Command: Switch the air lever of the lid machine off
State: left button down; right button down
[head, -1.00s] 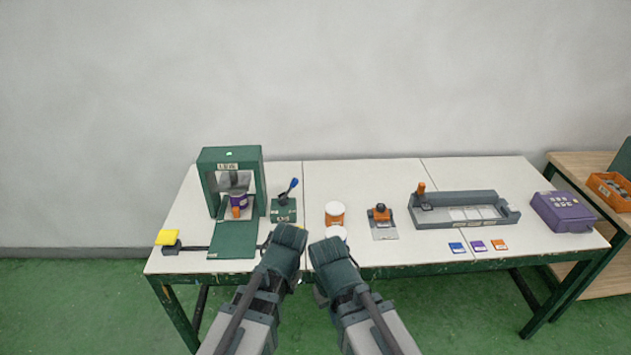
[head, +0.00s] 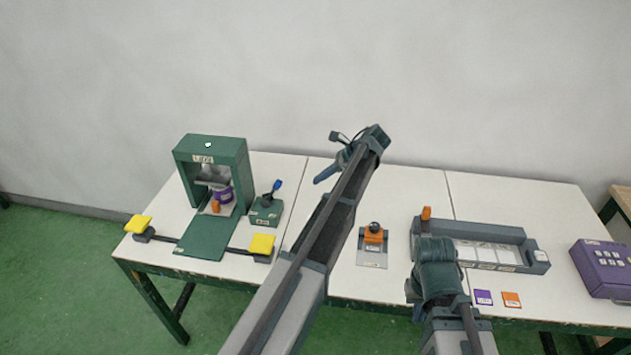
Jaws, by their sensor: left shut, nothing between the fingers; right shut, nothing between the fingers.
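The lid machine (head: 240,160) is a green frame at the left of the table, with a small bright green lamp on top. A purple pot (head: 224,192) stands inside it, with an orange piece in front. Just right of the machine is a small green box (head: 265,214) carrying the air lever (head: 276,187), which has a blue tip and leans up and to the right. My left gripper (head: 320,177) is shut and empty, raised right of the lever and apart from it. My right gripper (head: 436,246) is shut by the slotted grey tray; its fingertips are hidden.
Yellow pads (head: 138,224) (head: 262,244) flank the machine's green front plate (head: 205,240). An orange-and-black stamp device (head: 373,238) stands mid-table. The grey tray (head: 530,247), cards (head: 483,297) and a purple box (head: 600,268) are at right. The table between lever and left arm is clear.

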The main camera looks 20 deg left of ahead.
pick_arm(q)
jog(key=shift+w+r, duration=0.1)
jog(key=shift+w, duration=0.05)
jog(key=b, duration=0.5)
send_near(273, 191)
jog(key=shift+a+f, duration=0.2)
jog(key=shift+f, duration=0.45)
jog(key=shift+a+f, duration=0.25)
jog(key=shift+f, duration=0.45)
jog(key=shift+a+f, duration=0.2)
jog(key=shift+f, duration=0.45)
